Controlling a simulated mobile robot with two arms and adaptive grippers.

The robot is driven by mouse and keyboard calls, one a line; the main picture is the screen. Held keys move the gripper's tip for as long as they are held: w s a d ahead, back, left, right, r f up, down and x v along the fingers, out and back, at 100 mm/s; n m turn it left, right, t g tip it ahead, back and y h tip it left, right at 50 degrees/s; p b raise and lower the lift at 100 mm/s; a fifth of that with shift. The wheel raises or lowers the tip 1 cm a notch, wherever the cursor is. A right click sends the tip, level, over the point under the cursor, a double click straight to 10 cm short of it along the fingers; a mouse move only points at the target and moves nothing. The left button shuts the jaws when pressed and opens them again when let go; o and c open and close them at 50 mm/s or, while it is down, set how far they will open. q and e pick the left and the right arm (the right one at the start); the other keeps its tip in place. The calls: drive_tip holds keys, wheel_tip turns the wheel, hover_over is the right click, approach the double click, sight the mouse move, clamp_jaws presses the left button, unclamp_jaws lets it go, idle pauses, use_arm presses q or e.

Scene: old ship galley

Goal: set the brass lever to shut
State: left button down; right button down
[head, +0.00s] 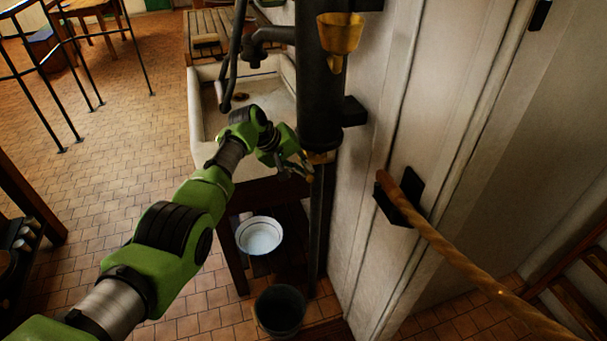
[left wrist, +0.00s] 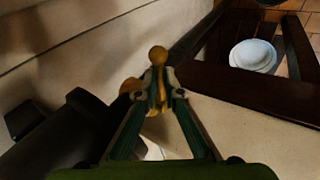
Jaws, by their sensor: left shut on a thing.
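The brass lever (left wrist: 158,56) shows in the left wrist view as a round-ended brass piece between my fingertips. In the head view brass (head: 320,157) shows at the lower end of the thick black pipe (head: 320,95). My left gripper (head: 303,168) reaches it from the left; in the left wrist view my left gripper (left wrist: 160,85) is shut on the lever. The fingers hide part of the lever, and I cannot tell its exact setting. My right gripper is not in view.
A pale stone sink (head: 203,100) stands behind my left arm. Below are a white bowl (head: 260,236) on a low shelf and a dark bucket (head: 280,310). A brass funnel-shaped cup (head: 340,33) is on the pipe. A rope (head: 450,255) crosses at right.

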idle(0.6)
use_arm(q)
drive_tip(key=c, duration=2.4)
unclamp_jaws()
